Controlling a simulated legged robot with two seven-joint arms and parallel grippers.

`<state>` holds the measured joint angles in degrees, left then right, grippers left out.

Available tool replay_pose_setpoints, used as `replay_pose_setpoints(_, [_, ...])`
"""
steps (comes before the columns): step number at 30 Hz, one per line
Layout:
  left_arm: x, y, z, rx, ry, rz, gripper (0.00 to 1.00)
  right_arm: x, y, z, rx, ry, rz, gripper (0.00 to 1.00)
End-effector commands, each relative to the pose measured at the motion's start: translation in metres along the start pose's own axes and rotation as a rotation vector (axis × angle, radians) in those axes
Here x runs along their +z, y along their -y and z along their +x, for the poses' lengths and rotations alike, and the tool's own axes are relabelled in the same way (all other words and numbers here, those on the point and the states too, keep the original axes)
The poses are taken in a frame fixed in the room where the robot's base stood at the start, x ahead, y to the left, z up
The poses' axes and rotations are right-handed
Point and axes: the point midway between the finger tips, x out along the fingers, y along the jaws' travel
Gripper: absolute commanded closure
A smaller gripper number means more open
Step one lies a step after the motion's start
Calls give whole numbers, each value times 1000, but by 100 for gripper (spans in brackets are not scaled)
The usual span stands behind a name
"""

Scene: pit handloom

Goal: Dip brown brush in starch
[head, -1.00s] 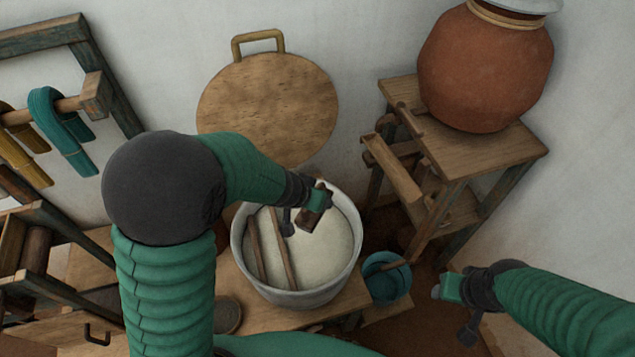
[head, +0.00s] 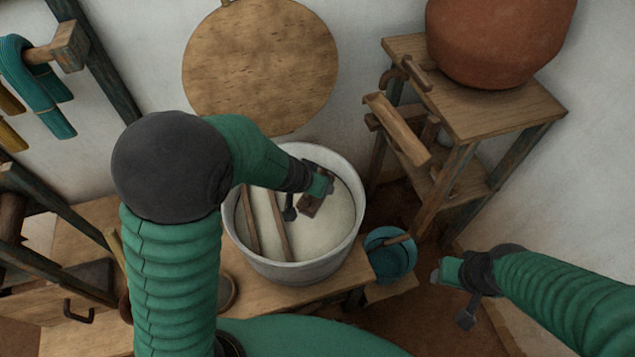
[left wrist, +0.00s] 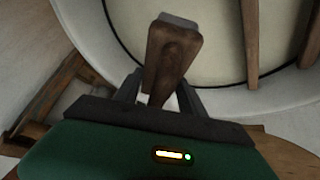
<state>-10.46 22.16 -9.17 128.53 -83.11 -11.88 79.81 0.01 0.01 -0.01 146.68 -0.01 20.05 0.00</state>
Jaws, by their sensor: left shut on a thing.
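A large pale pot (head: 292,271) of off-white starch (head: 330,222) stands on a wooden bench. My left gripper (head: 318,188) is shut on the brown brush (head: 309,205), over the right part of the pot opening. In the left wrist view, the brush (left wrist: 172,58) has a brown wooden body with a grey end, seen between the fingers beside the pot's rim. Whether it touches the starch cannot be told. My right gripper (head: 444,273) is low on the right, away from the pot; its jaws are unclear.
Two wooden sticks (head: 281,228) lie across the pot's left half. A teal bucket (head: 389,262) stands right of the pot. A wooden stand (head: 470,110) carries a clay jar (head: 500,40). A round wooden lid (head: 260,68) leans on the wall behind.

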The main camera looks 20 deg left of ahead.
Motion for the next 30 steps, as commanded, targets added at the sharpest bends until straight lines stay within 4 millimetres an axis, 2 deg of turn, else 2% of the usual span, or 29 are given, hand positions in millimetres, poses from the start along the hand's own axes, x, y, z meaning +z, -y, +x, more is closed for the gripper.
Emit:
replay_pose_setpoints(1, [6,1,10,0,0,0,98,2,0,11,0,0,0,53])
replay_pose_setpoints(15, [34,6,56,0,0,-1,98,13,0,55,0,0,0,53])
replay_pose_setpoints(21, [38,6,62,0,0,0,98,15,0,62,0,0,0,53])
replay_pose_setpoints(30, [38,6,62,0,0,0,98,14,0,61,0,0,0,53])
